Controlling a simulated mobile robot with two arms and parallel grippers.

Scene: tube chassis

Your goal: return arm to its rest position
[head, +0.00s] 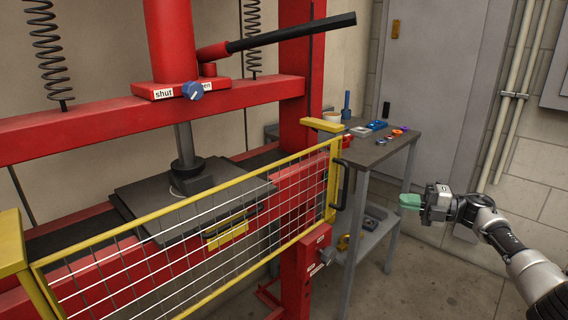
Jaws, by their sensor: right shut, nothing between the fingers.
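My right arm (515,250) comes in from the right edge of the head view, stretched toward the middle. My right gripper (409,200) has green fingertips that are together, with nothing held. It is in free air to the right of the side table, apart from everything around it. My left gripper is not in view.
A red press (230,95) with a black lever (290,33) stands at left. A yellow-framed mesh guard (190,215) crosses its front. A grey side table (385,150) holds small parts. A grey door (435,80) and wall pipes (515,95) are behind. The floor between table and arm looks clear.

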